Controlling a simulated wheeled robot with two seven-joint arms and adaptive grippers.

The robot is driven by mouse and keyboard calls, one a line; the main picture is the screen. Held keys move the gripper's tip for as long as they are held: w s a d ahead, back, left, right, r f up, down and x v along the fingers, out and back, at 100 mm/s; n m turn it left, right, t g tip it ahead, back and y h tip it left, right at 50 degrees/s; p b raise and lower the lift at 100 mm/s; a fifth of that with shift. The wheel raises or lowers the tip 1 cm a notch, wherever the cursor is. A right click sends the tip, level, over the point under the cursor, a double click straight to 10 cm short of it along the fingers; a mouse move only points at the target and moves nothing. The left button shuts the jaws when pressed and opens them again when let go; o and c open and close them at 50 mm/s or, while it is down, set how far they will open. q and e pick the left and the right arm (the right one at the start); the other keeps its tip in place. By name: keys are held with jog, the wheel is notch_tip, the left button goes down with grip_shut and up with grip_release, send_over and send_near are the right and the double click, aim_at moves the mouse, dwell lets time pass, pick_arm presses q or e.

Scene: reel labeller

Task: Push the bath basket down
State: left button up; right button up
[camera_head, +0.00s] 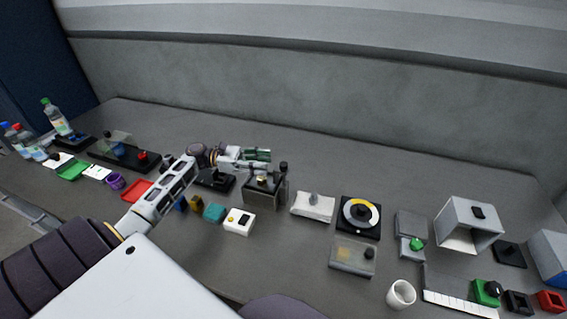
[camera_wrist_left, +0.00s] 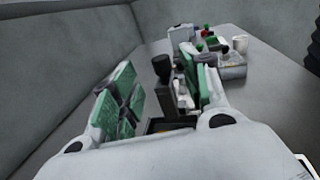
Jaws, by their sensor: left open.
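The bath (camera_head: 263,190) is a dark grey box on the table in the middle of the head view, with a small yellowish item at its top. A black-knobbed post (camera_head: 283,168), which may be the basket's handle, rises at its back right corner. My left gripper (camera_head: 258,155) is open, with green pads, just behind and above the bath. In the left wrist view my left gripper (camera_wrist_left: 160,95) has its fingers apart, and a black knob (camera_wrist_left: 162,66) shows between them, apart from the pads. The basket inside the bath is mostly hidden. My right gripper is not in view.
Bottles (camera_head: 58,118) stand far left. The table behind the bath is clear.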

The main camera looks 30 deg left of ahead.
aim_at(284, 164)
pick_arm(q)
jog(key=shift+p+x, duration=0.6)
jog(key=shift+x, duration=3.15)
grip_shut()
